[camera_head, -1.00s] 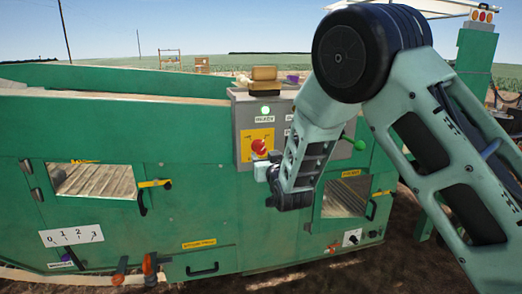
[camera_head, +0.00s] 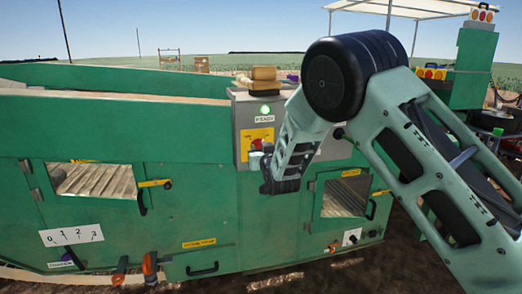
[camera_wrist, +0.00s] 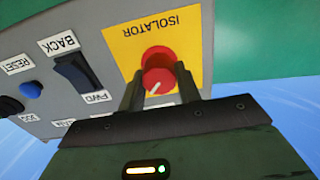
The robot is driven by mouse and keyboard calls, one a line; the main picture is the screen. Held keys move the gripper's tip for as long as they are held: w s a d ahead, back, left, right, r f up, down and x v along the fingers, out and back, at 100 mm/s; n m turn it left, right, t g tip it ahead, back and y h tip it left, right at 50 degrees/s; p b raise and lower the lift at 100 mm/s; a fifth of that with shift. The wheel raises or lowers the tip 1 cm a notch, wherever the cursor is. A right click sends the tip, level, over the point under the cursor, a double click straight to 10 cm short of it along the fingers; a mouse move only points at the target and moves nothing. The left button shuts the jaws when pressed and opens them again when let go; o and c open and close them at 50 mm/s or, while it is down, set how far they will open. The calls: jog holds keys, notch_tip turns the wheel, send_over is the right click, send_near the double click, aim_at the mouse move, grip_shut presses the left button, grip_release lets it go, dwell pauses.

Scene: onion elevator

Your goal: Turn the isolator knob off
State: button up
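The isolator knob (camera_wrist: 158,72) is red and round, with a white mark on its face. It sits on a yellow plate (camera_wrist: 120,45) marked ISOLATOR, which appears upside down in the wrist view. In the head view the knob (camera_head: 257,144) is partly hidden by my gripper (camera_head: 256,160). In the wrist view my gripper (camera_wrist: 160,80) has its two dark fingers apart, one on each side of the knob. The fingertips look very close to the knob's sides; whether they touch it is unclear.
The grey control panel (camera_wrist: 30,65) carries a black BACK/FWD rocker switch (camera_wrist: 75,76) and a blue reset button (camera_wrist: 31,90) beside the yellow plate. A green lamp (camera_head: 265,109) glows above the plate. Green machine walls (camera_head: 110,125) surround the panel.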

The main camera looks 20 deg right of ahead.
jog(key=shift+n, duration=0.3)
jog(key=n, duration=0.3)
jog(key=shift+a+n+b, duration=0.1)
jog(key=shift+n+b, duration=0.2)
jog(key=n, duration=0.4)
jog(key=shift+n, duration=0.3)
jog(key=n, duration=0.4)
jog(key=shift+a+f, duration=0.1)
jog(key=shift+f, duration=0.05)
jog(key=n, duration=0.5)
jog(key=shift+f+p, duration=0.1)
jog(key=shift+p, duration=0.3)
jog(key=o, duration=1)
jog(key=shift+s, duration=0.1)
jog(key=s, duration=1.7)
jog(key=shift+s, duration=0.15)
